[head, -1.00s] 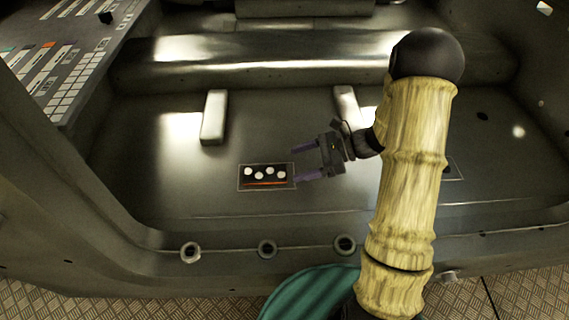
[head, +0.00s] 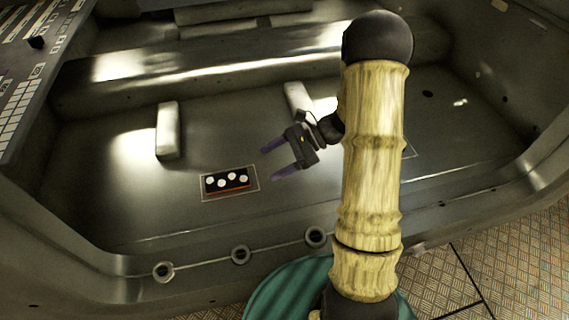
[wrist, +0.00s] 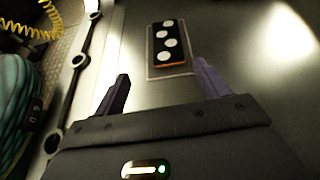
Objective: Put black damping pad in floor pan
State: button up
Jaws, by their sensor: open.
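The black damping pad (head: 227,180) has several white dots and an orange-red edge. It lies flat in the floor pan (head: 112,205), inside a thin pale rectangular outline. My gripper (head: 272,162) is open and empty, to the right of the pad and apart from it. In the wrist view the pad (wrist: 170,42) lies beyond the open fingers (wrist: 160,88), slightly right of the middle, within its outline. Nothing is between the fingers.
A pale upright block (head: 168,131) and a second one (head: 298,100) stand on the pan. Round fittings (head: 240,254) line its front sill. A panel with small parts (head: 20,95) is at the left. A yellow coiled hose (wrist: 30,28) shows in the wrist view.

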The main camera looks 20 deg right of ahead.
jog(key=s+n+h, duration=0.2)
jog(key=s, duration=0.1)
jog(key=s+n+g+h, duration=0.1)
jog(key=s+n+h, duration=0.1)
jog(key=s+n, duration=0.1)
jog(key=s+r+n+g+h, duration=0.1)
jog(key=s+n+h, duration=0.1)
jog(key=s+h, duration=0.1)
jog(key=shift+n, duration=0.3)
jog(key=n+h, duration=0.1)
jog(key=s+d+n+h, duration=0.1)
jog(key=n, duration=0.1)
jog(key=s+d+r+n+t+h, duration=0.1)
jog(key=shift+h, duration=0.3)
jog(key=r+n+t, duration=0.1)
jog(key=n, duration=0.1)
jog(key=r+n+t+h, duration=0.1)
jog(key=n, duration=0.1)
jog(key=r+n+t+h, duration=0.1)
jog(key=n, duration=0.1)
jog(key=shift+s+d+t, duration=0.1)
jog(key=shift+d+t, duration=0.2)
jog(key=shift+d, duration=0.1)
